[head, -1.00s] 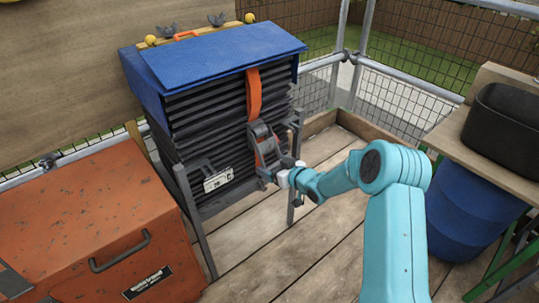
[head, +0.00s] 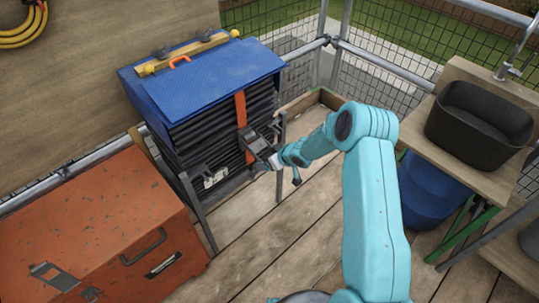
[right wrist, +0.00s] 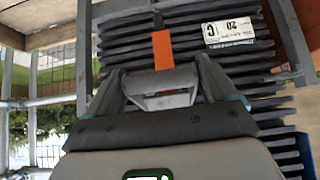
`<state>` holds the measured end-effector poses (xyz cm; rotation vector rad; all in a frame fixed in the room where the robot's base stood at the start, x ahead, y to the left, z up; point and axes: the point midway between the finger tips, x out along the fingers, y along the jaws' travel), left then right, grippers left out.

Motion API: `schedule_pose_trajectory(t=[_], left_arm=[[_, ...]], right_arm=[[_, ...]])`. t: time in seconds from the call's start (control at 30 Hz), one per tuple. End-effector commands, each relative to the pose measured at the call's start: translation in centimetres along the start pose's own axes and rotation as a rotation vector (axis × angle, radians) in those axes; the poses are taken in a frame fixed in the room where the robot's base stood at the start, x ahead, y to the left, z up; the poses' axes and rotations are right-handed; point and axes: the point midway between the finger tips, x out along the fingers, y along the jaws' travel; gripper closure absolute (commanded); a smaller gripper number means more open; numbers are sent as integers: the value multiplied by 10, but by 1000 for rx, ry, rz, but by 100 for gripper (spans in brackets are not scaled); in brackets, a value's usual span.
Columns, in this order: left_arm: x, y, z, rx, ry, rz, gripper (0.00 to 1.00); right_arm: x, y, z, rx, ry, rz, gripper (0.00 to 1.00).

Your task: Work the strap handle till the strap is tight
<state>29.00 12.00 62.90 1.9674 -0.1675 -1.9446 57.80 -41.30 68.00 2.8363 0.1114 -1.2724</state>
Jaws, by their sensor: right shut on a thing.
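A stack of dark roof tiles (head: 200,143) stands upright in a grey frame under a blue cover (head: 215,75). An orange strap (head: 240,108) runs down its front, and also shows in the right wrist view (right wrist: 162,50). The dark grey strap handle (head: 256,142) sits on the strap and sticks out from the stack. My right gripper (head: 274,161) is shut on the outer end of the handle. In the right wrist view the handle's metal frame (right wrist: 165,100) lies right in front of the gripper. The strap below the handle is mostly hidden. My left gripper is not in view.
A white label (head: 215,178) is on the stack's front. An orange toolbox (head: 95,225) stands at the left. A black tub (head: 480,125) rests on a bench at the right, above a blue barrel (head: 430,190). Mesh railing is behind; plank floor (head: 260,235) is clear in front.

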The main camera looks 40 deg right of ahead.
Motion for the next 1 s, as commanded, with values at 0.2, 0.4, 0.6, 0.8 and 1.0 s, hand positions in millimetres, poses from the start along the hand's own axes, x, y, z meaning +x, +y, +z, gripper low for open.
schedule_pose_trajectory(t=[0.2,0.4,0.6,0.8,1.0], left_arm=[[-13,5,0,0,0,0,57],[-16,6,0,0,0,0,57],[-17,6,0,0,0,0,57],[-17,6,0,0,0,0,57],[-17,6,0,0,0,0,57]], right_arm=[[-12,1,-11,-1,9,1,69],[-15,1,-15,-2,13,2,69],[-15,1,-17,-3,16,2,69],[-16,1,-18,-3,17,3,69],[-15,1,-17,-3,16,3,0]])
